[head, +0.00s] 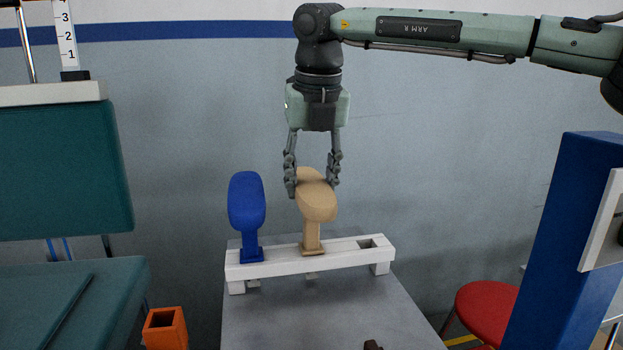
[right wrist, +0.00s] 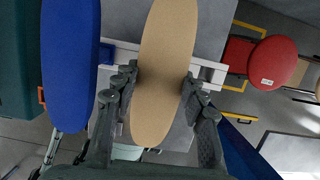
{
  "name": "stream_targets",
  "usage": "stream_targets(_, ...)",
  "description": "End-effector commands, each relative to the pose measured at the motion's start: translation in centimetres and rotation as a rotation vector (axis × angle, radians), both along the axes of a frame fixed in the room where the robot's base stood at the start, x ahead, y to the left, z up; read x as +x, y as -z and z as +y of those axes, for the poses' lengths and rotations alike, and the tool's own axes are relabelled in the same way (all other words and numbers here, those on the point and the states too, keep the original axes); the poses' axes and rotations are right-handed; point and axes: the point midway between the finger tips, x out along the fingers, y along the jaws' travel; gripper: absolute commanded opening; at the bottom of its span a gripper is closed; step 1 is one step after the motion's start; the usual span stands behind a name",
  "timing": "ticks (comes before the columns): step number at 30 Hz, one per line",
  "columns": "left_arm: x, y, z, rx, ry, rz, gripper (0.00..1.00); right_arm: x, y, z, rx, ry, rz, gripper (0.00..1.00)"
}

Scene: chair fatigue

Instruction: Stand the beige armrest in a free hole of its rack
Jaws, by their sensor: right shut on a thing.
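The beige armrest (head: 317,203) stands upright at the middle of the white rack (head: 345,257), its base plate at the rack's top face. A short peg end shows under the rack below it. My right gripper (head: 312,186) points down and is shut on the pad of the armrest, one finger on each side. In the right wrist view the beige pad (right wrist: 165,60) lies between the fingers (right wrist: 160,78). A blue armrest (head: 247,205) stands upright in the rack's left place. The rack's right hole (head: 368,243) is empty. My left gripper is not in view.
The rack stands on a grey table (head: 310,315). An orange square holder (head: 166,328) and a teal chair (head: 60,170) are at left. A red stool (head: 485,312) and a blue upright panel (head: 562,245) are at right. A wall is behind.

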Motion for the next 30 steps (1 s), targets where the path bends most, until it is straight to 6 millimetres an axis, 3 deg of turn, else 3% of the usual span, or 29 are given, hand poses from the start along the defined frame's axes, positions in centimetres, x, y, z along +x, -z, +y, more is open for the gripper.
stream_targets(1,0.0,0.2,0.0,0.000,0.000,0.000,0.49,0.0,0.1,0.0,0.001,0.000,-0.002,0.00)
stream_targets(2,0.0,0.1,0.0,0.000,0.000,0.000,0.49,0.0,0.0,0.0,0.001,0.000,-0.002,0.45)
stream_targets(7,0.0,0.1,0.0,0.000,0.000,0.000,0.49,0.0,0.0,0.0,0.001,0.000,-0.002,0.66)
stream_targets(19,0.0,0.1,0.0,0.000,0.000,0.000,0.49,-0.1,-0.6,0.0,0.000,0.000,-0.001,0.66)
stream_targets(30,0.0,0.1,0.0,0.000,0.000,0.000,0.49,-1.8,-7.7,-0.3,0.002,0.000,-0.003,0.66)
